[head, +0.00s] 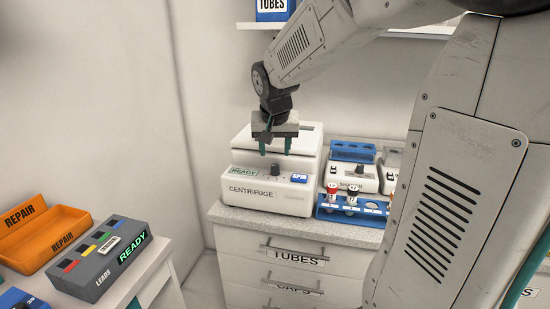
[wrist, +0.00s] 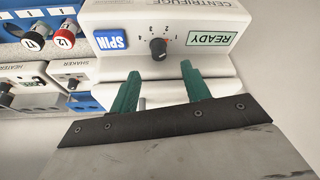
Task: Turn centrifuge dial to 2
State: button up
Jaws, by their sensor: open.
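The white centrifuge (head: 238,163) stands on the counter, with a green READY display (head: 244,171) and a blue SPIN button (head: 299,178) on its front. Its black dial (head: 275,168) sits between them; it also shows in the wrist view (wrist: 158,48), where the scale 1 to 4 appears upside down. I cannot tell for sure which number the dial points to. My gripper (head: 275,149) is above the centrifuge near the dial. In the wrist view its green fingers (wrist: 160,70) are open and empty, apart from the dial, which shows just beyond and between their tips.
A shaker (head: 352,180) and a blue rack (head: 330,211) with capped tubes stand right of the centrifuge. A shelf with a blue tubes box (head: 272,10) is above.

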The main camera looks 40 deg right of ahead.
aim_at(275, 166)
jog(key=shift+s+a+r, duration=0.15)
jog(key=shift+r, duration=0.35)
jog(key=f+m, duration=0.1)
jog(key=f, duration=0.1)
jog(key=w+d+f+m, duration=0.1)
jog(key=f+m, duration=0.1)
jog(key=f, duration=0.1)
jog(key=w+f+m+g+h, duration=0.1)
jog(key=f, duration=0.1)
jog(key=shift+w+d+f+m, duration=0.2)
jog(key=shift+d+m, duration=0.1)
jog(key=shift+d, duration=0.1)
jog(key=c, duration=1)
